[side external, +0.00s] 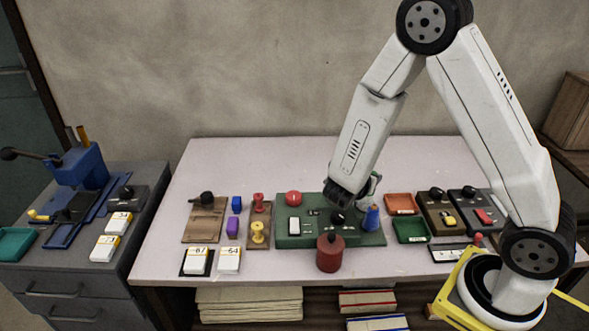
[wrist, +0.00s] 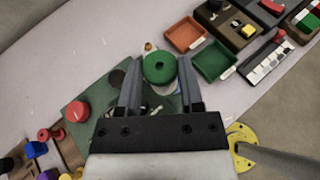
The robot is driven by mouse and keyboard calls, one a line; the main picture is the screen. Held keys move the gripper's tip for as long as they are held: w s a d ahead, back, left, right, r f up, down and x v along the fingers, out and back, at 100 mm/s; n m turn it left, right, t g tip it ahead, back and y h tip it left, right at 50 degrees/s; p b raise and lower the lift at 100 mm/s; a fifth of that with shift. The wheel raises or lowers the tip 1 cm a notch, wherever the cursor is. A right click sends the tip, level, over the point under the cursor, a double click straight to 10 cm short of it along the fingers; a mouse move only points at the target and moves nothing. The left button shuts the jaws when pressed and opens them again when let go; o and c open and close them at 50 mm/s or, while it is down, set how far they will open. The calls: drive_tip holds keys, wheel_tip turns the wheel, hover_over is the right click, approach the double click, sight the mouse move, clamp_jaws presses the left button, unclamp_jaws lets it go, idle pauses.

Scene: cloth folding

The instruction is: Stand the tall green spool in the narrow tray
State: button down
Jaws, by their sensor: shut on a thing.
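The tall green spool is between my fingertips in the wrist view, its round green top (wrist: 158,67) with a centre hole facing the camera. My gripper (wrist: 159,78) is shut on it. In the side view my gripper (side external: 368,190) is over the back right part of the green control board, and the spool is mostly hidden by it.
The green board (side external: 290,241) carries a red button (side external: 293,198), a white switch and a blue cone (side external: 371,219). A dark red weight (side external: 330,254) stands in front. An orange tray (side external: 400,204) and a green tray (side external: 411,230) lie right. The table's back left is clear.

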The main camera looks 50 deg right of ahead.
drive_tip(key=w+a+f+n+t+y, duration=0.4)
drive_tip(key=w+a+n+t+y, duration=0.6)
drive_tip(key=a+n, duration=0.3)
drive_tip(key=shift+w+a+f+n+t+y, duration=0.15)
drive_tip(key=shift+a+n+t+y, duration=0.25)
drive_tip(key=shift+a, duration=0.45)
drive_tip(key=w+f, duration=0.9)
drive_tip(key=w, duration=0.4)
drive_tip(key=shift+w+f, duration=0.2)
drive_tip(key=shift+w, duration=0.05)
